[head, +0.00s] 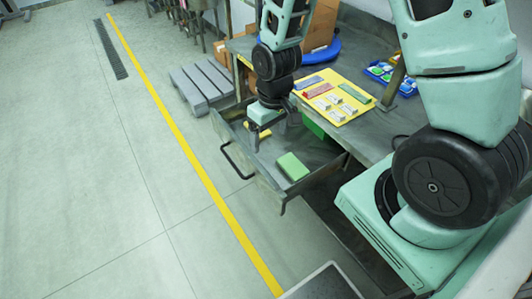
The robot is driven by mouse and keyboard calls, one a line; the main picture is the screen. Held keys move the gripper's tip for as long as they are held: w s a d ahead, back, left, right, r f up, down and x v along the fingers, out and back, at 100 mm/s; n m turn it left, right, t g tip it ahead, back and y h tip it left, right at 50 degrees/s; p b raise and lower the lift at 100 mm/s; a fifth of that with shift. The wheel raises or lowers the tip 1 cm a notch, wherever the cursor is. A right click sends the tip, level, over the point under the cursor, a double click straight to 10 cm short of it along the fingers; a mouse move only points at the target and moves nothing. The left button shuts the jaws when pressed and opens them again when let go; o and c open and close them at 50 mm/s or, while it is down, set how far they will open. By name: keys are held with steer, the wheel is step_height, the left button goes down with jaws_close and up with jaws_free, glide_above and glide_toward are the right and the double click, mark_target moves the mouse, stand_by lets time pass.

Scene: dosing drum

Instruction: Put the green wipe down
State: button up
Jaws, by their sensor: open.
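A light green folded piece (292,166), which looks like the green wipe, lies in the pulled-out grey drawer (284,190), near its front right part. My gripper (257,142) points down over the left part of the drawer, to the left of the green piece and apart from it. The gripper is open. A small yellow patch shows right at its fingers; I cannot tell whether it is part of the fingers or a thing behind them.
A yellow mat (331,82) with flat coloured pieces and small white items lies on the workbench (385,133). A grey pallet (203,82) is left of the bench. The floor left of the yellow line is clear.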

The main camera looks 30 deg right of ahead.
steer(key=s+a+r+n, duration=0.5)
steer(key=s+a+r, duration=0.8)
steer(key=s+r, duration=0.3)
steer(key=shift+s+a+r+n, duration=0.3)
steer(key=shift+s+r+n, duration=0.1)
steer(key=shift+s, duration=0.15)
steer(key=shift+o, duration=0.5)
steer(key=shift+f, duration=0.1)
